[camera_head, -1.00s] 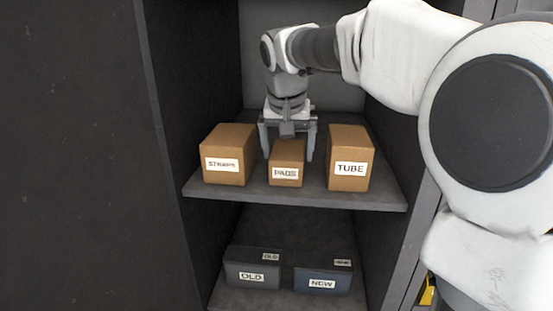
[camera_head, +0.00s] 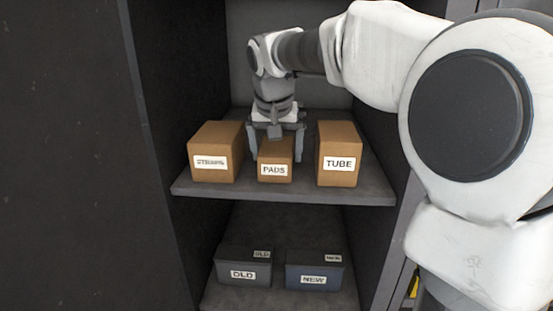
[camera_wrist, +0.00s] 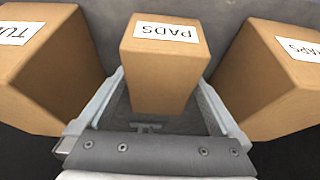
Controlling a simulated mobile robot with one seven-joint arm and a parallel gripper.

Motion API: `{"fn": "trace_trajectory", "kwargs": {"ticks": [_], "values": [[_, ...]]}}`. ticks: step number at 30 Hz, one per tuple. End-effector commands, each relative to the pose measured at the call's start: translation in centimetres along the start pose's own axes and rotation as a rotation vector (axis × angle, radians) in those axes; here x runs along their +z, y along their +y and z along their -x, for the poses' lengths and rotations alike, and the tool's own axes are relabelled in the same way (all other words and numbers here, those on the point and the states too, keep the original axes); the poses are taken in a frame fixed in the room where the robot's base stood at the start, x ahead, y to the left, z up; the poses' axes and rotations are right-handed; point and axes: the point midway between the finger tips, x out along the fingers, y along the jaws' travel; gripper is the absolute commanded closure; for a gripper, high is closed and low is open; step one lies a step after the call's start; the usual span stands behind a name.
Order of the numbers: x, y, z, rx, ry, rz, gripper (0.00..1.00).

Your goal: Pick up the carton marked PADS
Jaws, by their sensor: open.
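The PADS carton (camera_head: 275,158) is a small brown box with a white label, standing on the upper shelf between two larger cartons. My gripper (camera_head: 276,150) points down over it, with one finger on each side of the carton. In the wrist view the PADS carton (camera_wrist: 160,75) sits between the open fingers, with a gap showing beside each finger near the fingertips. Its rear part is hidden behind my gripper in the head view.
The STRAPS carton (camera_head: 214,155) stands left and the TUBE carton (camera_head: 340,155) right on the shelf (camera_head: 290,195), both close to my fingers. Below are a grey OLD box (camera_head: 243,268) and a blue NEW box (camera_head: 315,270). Dark cabinet walls (camera_head: 165,150) enclose the sides.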

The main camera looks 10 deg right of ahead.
Motion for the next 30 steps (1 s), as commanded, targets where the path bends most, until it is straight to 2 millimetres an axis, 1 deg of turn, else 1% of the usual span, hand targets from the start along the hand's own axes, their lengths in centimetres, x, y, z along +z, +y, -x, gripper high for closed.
{"fn": "trace_trajectory", "kwargs": {"ticks": [3,5,6,17,18,25,30], "values": [[0.00,-0.01,0.02,0.000,0.000,0.000,0.00],[0.00,-0.01,0.02,0.000,0.000,0.000,0.11],[0.00,-0.01,0.02,0.000,0.000,0.000,0.18],[0.00,-0.01,0.02,0.000,0.000,0.000,0.83],[-0.04,-0.02,0.07,0.000,0.001,0.000,0.86],[-0.06,-0.02,0.11,0.000,0.001,0.000,0.86],[-0.28,0.01,0.59,-0.001,0.001,-0.001,0.86]]}}
